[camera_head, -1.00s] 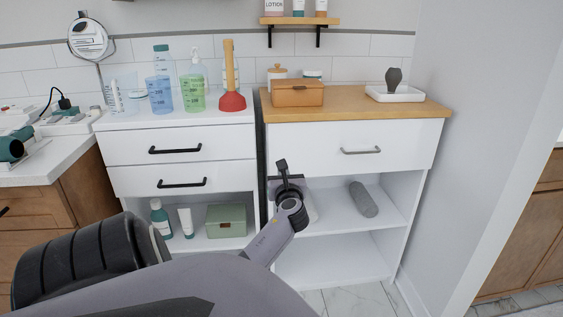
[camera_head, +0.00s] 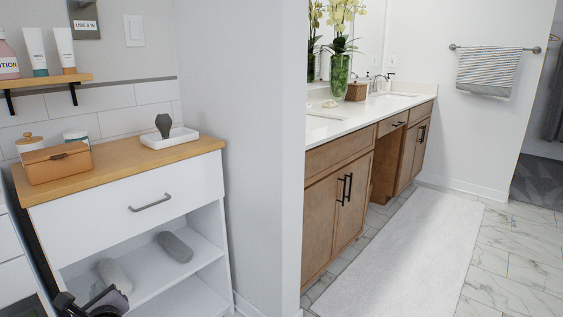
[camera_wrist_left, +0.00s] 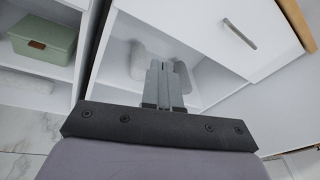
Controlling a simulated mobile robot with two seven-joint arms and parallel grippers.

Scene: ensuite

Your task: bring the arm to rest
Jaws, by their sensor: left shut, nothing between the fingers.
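My left gripper (camera_head: 98,303) shows at the bottom left of the head view, partly cut off by the frame edge. In the left wrist view its fingers (camera_wrist_left: 165,84) are together with nothing between them. They point toward the open shelf of the white cabinet (camera_head: 185,205). Two grey rolled towels lie on that shelf: one farther right (camera_head: 175,247), one (camera_head: 113,273) just behind the gripper. I cannot tell whether the gripper touches the near towel. My right gripper is not in view.
The cabinet's wooden top (camera_head: 130,165) holds a brown box (camera_head: 57,163) and a white tray (camera_head: 169,138). A drawer handle (camera_wrist_left: 239,33) and a green box (camera_wrist_left: 44,36) show in the wrist view. A wall end separates a wooden vanity (camera_head: 340,195). A white rug (camera_head: 420,250) lies on open floor.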

